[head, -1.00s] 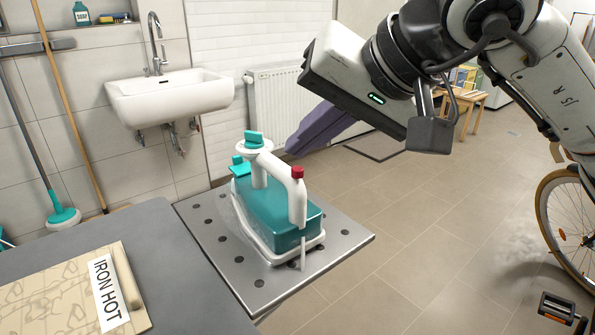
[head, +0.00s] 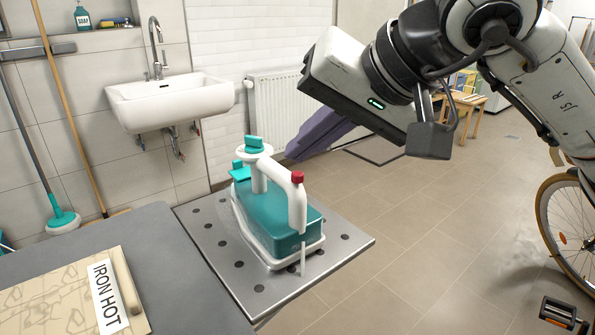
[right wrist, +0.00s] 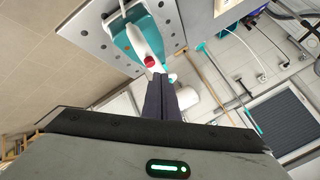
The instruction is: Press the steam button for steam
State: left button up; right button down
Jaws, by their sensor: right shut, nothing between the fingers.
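A teal and white steam iron (head: 272,212) stands on a perforated metal plate (head: 340,256). A red button (head: 297,177) sits at the near end of its white handle. A teal knob (head: 254,143) sits on a round white part at the handle's far end. My right gripper (head: 290,152) is shut and empty, its purple fingers pointing left and down, a little beyond and to the right of the handle. In the right wrist view, the gripper fingers (right wrist: 168,80) point towards the iron (right wrist: 125,42), and the red button (right wrist: 151,62) shows just beyond the tips. My left gripper is not visible.
A white sink (head: 170,97) and a radiator (head: 275,100) are on the back wall. A bicycle (head: 570,215) stands at the right. The middle floor is clear.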

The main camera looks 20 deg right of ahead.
dwell(0.8)
jog(key=shift+f+b, duration=0.45)
jog(key=shift+b, duration=0.05)
jog(key=shift+f+b, duration=0.45)
dwell(0.4)
jog(key=shift+r, duration=0.1)
dwell(0.3)
jog(key=shift+r+p, duration=0.65)
jog(key=shift+r, duration=0.15)
notch_tip(320, 180, up, 5)
jog(key=p, duration=0.3)
jog(key=shift+p, duration=0.4)
